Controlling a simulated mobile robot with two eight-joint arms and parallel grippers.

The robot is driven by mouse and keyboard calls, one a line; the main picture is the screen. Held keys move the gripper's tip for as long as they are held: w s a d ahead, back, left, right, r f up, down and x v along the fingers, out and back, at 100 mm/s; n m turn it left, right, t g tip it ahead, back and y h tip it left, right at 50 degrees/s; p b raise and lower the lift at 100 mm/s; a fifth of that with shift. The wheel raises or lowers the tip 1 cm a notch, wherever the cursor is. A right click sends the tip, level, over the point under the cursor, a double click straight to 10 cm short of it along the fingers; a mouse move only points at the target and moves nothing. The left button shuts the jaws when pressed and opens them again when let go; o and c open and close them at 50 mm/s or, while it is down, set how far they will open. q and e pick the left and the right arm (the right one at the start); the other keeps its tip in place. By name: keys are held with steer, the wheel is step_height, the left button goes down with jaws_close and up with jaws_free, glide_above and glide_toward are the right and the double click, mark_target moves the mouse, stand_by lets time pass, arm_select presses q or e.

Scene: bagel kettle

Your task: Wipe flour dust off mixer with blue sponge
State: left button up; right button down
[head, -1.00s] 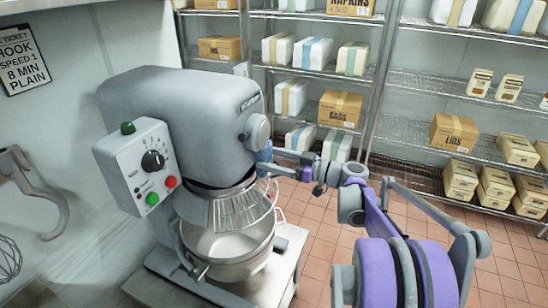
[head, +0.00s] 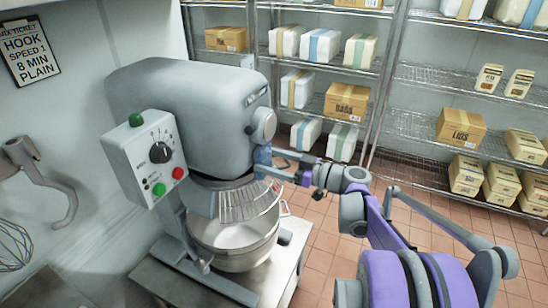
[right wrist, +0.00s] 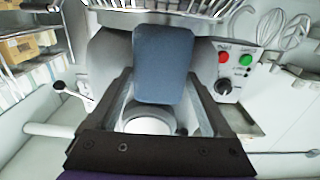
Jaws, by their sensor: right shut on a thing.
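The grey stand mixer (head: 185,110) stands left of centre, with its control box (head: 150,160) facing me. The blue sponge (head: 262,155) is held at the front of the mixer head, just below the round hub (head: 262,125). My right gripper (head: 272,165) is shut on the sponge. In the right wrist view the sponge (right wrist: 163,62) sits between the two dark fingers, in front of the mixer's body. I cannot tell whether it touches the mixer. I cannot make out flour dust on the mixer. My left gripper is not in view.
A steel bowl (head: 235,240) and wire guard (head: 250,202) sit below the mixer head, close to my right gripper. The mixer stands on a metal table (head: 285,260). A dough hook (head: 50,185) hangs on the left wall. Wire shelves with boxes (head: 347,101) line the back.

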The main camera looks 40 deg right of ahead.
steer(key=shift+s+a+p, duration=0.2)
steer(key=shift+a+p, duration=0.1)
steer(key=shift+a, duration=0.1)
steer(key=shift+w+d+r, duration=0.1)
steer(key=shift+w+d, duration=0.25)
steer(key=shift+d, duration=0.3)
steer(key=shift+w+d, duration=0.35)
steer(key=shift+d, duration=0.3)
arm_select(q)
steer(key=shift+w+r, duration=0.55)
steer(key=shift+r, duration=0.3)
arm_select(e)
steer(key=d, duration=0.1)
steer(key=w+d, duration=0.1)
steer(key=d, duration=0.1)
steer(key=shift+w, duration=0.25)
steer(key=shift+s, duration=0.15)
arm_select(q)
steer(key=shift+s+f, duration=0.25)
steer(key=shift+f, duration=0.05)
arm_select(e)
steer(key=v, duration=0.8)
